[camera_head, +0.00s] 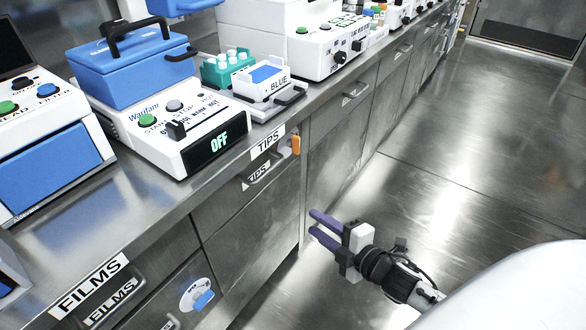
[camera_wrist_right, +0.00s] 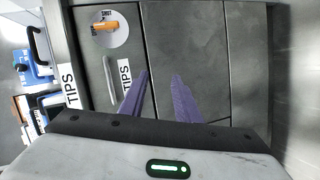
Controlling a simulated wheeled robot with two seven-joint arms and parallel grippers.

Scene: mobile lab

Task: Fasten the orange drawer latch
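The orange drawer latch (camera_head: 295,145) is on the cabinet front at the right end of the TIPS drawer (camera_head: 229,189). In the right wrist view the latch (camera_wrist_right: 105,26) lies across a round pale plate (camera_wrist_right: 110,37), below a SHUT mark. My right gripper (camera_head: 314,222) has two purple fingers, parted and with nothing between them. It is in front of the cabinet, below and to the right of the latch in the head view, and apart from it. The right wrist view shows the fingertips (camera_wrist_right: 160,75) below and right of the latch. My left gripper is not in view.
The FILMS drawer (camera_head: 137,302) has a blue latch (camera_head: 203,300) on a round plate. The counter above holds a white device with an OFF display (camera_head: 210,145), a green rack (camera_head: 225,66) and a BLUE-labelled box (camera_head: 262,81). The floor (camera_head: 450,180) to the right is clear.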

